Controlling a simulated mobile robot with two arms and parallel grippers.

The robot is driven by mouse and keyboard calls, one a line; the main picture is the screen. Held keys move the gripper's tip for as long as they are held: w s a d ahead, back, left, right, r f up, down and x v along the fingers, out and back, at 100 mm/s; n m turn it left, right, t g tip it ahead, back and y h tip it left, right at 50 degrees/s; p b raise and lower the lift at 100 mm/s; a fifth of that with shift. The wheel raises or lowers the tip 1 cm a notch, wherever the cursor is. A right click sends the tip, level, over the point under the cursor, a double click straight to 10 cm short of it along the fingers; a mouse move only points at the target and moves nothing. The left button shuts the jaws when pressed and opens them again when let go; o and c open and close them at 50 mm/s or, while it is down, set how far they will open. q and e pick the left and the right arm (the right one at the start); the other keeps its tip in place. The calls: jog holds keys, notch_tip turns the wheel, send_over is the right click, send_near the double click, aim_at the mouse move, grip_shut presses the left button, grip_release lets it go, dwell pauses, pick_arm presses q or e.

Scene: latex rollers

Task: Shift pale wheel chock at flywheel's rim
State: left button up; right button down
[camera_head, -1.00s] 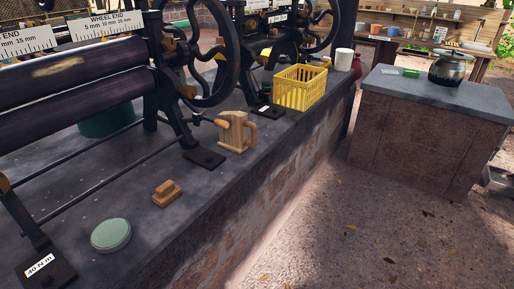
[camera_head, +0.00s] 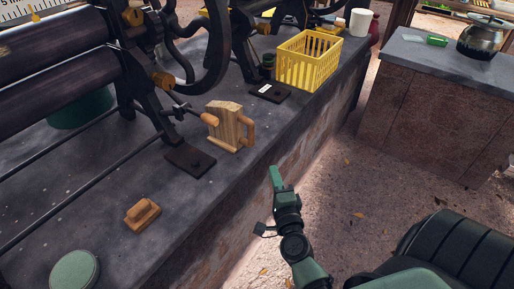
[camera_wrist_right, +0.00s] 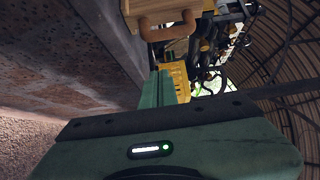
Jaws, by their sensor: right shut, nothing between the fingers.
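The pale wooden chock (camera_head: 227,124), a block with a side handle, stands on the grey bench top near its front edge, below and right of the dark flywheel (camera_head: 216,62). It also shows at the top of the right wrist view (camera_wrist_right: 150,9). My right gripper (camera_head: 275,177) is shut and empty, in front of the bench edge, lower right of the chock and apart from it. Its green fingers (camera_wrist_right: 158,88) show closed in the right wrist view. My left gripper is not in view.
A small wooden block (camera_head: 143,213) and a round green-lidded tin (camera_head: 75,271) lie on the bench at left. A black foot plate (camera_head: 189,161) sits beside the chock. A yellow crate (camera_head: 306,62) stands behind it.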

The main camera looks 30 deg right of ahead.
jog(key=w+d+p, duration=0.1)
jog(key=w, duration=1)
jog(key=shift+w+d, duration=0.3)
jog(key=shift+d, duration=0.05)
